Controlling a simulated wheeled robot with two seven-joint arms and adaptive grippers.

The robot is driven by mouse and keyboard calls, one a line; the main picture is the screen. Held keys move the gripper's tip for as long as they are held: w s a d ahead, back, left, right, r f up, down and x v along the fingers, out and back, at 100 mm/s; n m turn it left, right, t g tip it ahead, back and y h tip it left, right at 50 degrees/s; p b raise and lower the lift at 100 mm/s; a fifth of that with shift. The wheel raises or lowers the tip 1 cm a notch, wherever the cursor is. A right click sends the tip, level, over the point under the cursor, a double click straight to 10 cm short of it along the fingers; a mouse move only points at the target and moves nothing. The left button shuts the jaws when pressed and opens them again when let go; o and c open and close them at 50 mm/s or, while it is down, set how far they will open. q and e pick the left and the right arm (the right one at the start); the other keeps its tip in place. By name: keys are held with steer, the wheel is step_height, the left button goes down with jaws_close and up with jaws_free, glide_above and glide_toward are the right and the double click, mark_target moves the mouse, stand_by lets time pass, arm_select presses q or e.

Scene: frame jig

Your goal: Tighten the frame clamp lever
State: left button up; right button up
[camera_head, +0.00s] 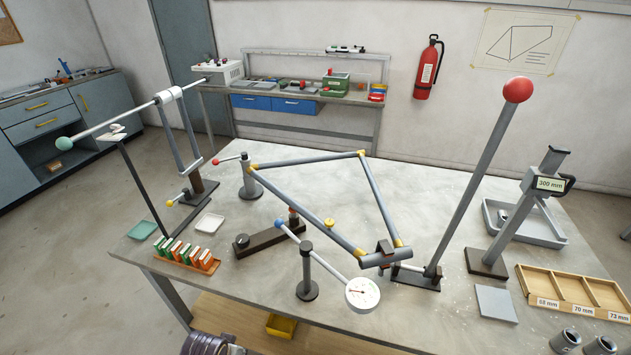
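A bicycle-like frame (301,160) of grey tubes with yellow joints stands over the table. Its lower right end is a thick grey tube (386,258) with a dark clamp-like block (385,247) on it. A long grey lever with a red ball (517,89) rises tilted to the right from a dark base (416,280) beside this end. A short lever with a red knob (216,161) sits on a grey post (249,183) at the frame's left end. I cannot tell which lever is the frame clamp's. Neither gripper is in view.
A dial gauge (362,294) with a blue-knobbed rod stands in front. A long rod with a teal ball (64,144) is at left, behind a rack of coloured blocks (186,256). A 300 mm gauge (549,184) and wooden tray (577,285) are right. The table's back middle is clear.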

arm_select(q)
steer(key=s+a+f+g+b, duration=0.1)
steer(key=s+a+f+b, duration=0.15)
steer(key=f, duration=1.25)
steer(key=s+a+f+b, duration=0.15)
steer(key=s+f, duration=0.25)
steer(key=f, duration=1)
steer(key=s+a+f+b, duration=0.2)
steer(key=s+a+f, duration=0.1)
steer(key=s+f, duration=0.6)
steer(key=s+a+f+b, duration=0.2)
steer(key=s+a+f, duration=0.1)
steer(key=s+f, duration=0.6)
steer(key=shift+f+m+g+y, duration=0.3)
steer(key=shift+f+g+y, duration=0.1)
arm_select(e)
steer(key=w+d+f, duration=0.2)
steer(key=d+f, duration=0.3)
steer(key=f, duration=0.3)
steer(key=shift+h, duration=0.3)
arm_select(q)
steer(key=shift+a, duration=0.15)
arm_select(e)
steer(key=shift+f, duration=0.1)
